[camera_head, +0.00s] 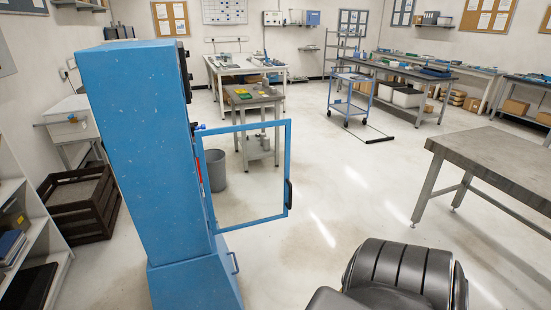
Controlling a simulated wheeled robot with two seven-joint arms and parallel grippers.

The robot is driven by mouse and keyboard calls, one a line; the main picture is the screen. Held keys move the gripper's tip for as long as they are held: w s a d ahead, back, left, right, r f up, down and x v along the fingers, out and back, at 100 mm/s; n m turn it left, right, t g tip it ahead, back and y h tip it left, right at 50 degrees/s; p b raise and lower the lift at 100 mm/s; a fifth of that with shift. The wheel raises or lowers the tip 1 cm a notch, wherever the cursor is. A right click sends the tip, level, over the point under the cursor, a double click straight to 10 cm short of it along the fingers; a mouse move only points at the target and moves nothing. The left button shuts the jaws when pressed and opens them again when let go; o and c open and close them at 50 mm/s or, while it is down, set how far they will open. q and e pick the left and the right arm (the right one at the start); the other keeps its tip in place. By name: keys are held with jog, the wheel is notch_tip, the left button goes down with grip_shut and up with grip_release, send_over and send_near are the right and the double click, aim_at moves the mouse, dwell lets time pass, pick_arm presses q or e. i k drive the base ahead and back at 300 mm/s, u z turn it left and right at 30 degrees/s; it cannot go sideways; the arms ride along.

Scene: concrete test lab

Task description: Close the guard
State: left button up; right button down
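The guard (289,170) is a blue-framed door with a clear or empty middle, in the head view. It stands open, swung out to the right from the tall blue machine cabinet (130,160). Its left side meets the cabinet's front edge. A dark handle (289,194) sits on the guard's free right side. The cabinet's front face is seen at a steep angle, so its inside is mostly hidden.
A grey-topped workbench (500,165) stands at the right. Behind the guard are a small table (254,96) and a grey bin (216,170). A dark crate (80,205) is left of the cabinet. Floor between guard and workbench is clear.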

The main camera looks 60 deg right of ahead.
aim_at(198, 148)
jog(key=z, duration=0.5)
jog(key=i, duration=1)
jog(key=z, duration=0.65)
